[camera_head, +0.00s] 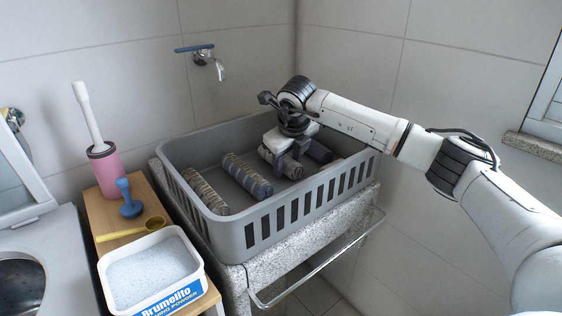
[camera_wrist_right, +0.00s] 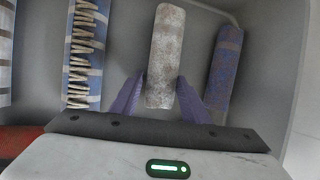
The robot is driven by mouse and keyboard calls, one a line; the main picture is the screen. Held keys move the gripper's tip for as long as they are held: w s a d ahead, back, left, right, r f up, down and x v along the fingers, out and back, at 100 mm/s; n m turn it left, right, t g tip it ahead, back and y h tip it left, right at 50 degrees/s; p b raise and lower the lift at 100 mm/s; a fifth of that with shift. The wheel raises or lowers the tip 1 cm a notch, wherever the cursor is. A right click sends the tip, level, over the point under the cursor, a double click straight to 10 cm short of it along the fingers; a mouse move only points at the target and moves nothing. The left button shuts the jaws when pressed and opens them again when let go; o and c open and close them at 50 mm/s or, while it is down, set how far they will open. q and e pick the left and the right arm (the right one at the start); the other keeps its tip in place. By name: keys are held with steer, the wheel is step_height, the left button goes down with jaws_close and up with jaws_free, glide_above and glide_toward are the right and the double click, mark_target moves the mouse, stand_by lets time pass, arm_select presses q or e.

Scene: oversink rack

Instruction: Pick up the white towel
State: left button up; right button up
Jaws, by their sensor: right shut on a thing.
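The white towel (camera_wrist_right: 168,45) is a rolled, mottled whitish-grey bundle in the right wrist view. In the head view, part of the white towel (camera_head: 267,155) shows beneath my right gripper (camera_head: 288,163), inside the grey basket. The two purple fingers of the right gripper (camera_wrist_right: 159,85) are closed around the near end of the roll, one on each side. The hand hides part of the towel in the head view. I cannot tell whether the towel is off the basket floor. My left gripper is not in view.
The grey basket (camera_head: 287,218) has raised slotted walls and stands on a stone sink (camera_head: 235,276). It also holds a brown striped roll (camera_head: 205,190), a blue striped roll (camera_head: 247,176) and a blue-purple roll (camera_head: 320,152). A powder tub (camera_head: 150,275) stands at the left.

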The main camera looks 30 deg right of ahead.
steer(key=shift+r, duration=0.1)
steer(key=shift+r, duration=0.3)
step_height(320, 180, up, 9)
steer(key=shift+f, duration=0.2)
steer(key=shift+r, duration=0.3)
stand_by(0.4)
